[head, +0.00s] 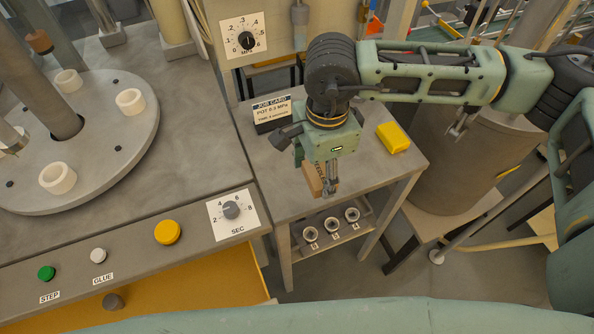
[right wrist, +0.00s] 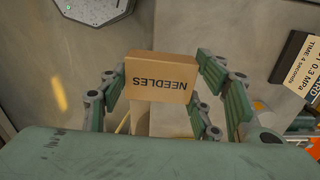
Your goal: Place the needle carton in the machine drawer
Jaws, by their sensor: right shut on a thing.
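The needle carton is a small brown box (head: 313,179) held in my right gripper (head: 328,190) above the small grey side table. In the right wrist view the carton (right wrist: 160,70), with NEEDLES printed on it upside down, sits between the two green fingers of my right gripper (right wrist: 165,95). The machine drawer appears as a yellow-orange surface (head: 200,285) below the control panel, with a dark round knob (head: 113,300) near it. My body hides its lower part, and I cannot tell how far open it is. My left gripper is not in view.
The control panel has a green button (head: 46,273), a yellow button (head: 167,232) and a SEC dial (head: 232,210). The side table (head: 385,175) carries a job card (head: 272,112) and a yellow block (head: 392,138). A round turntable (head: 110,170) stands at left.

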